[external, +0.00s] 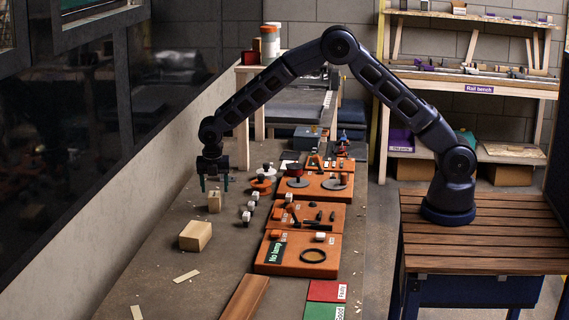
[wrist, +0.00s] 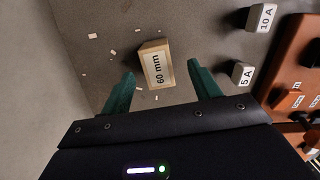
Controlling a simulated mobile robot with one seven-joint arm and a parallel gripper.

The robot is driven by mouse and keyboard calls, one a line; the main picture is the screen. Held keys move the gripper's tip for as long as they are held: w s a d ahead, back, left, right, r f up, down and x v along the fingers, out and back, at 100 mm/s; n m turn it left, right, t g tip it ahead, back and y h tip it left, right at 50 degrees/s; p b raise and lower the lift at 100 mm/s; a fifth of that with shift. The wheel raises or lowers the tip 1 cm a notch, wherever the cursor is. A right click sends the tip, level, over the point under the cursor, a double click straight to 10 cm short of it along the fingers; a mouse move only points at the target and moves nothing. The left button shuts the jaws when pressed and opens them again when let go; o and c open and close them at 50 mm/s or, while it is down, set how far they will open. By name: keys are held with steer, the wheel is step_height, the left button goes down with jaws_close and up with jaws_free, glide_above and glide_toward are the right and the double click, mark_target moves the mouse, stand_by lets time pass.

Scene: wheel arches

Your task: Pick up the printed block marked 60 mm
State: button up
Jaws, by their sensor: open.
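The wooden block printed "60 mm" (wrist: 157,64) stands on the grey bench top in the wrist view, ahead of my fingertips and roughly centred between them. In the external view a small wooden block (external: 214,202) stands just below my gripper (external: 213,184); its print is too small to read there. In the wrist view my gripper (wrist: 164,82) shows two green fingers spread wide with nothing between them. The fingers are apart from the block.
A larger wooden block (external: 195,236) sits on the bench nearer the camera. Small blocks marked 10 A (wrist: 262,18) and 5 A (wrist: 242,74) stand right of my gripper. Orange trays (external: 262,262) with parts line the bench's right side. Wood chips lie scattered; a wall runs along the left.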

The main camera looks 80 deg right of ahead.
mark_target(214, 194)
steer(key=shift+w+d+f, duration=0.1)
steer(key=shift+w+f, duration=0.05)
steer(key=shift+f, duration=1.3)
steer(key=shift+w+d+f, duration=0.1)
steer(key=shift+f, duration=1.35)
steer(key=shift+c, duration=0.4)
steer(key=c, duration=1)
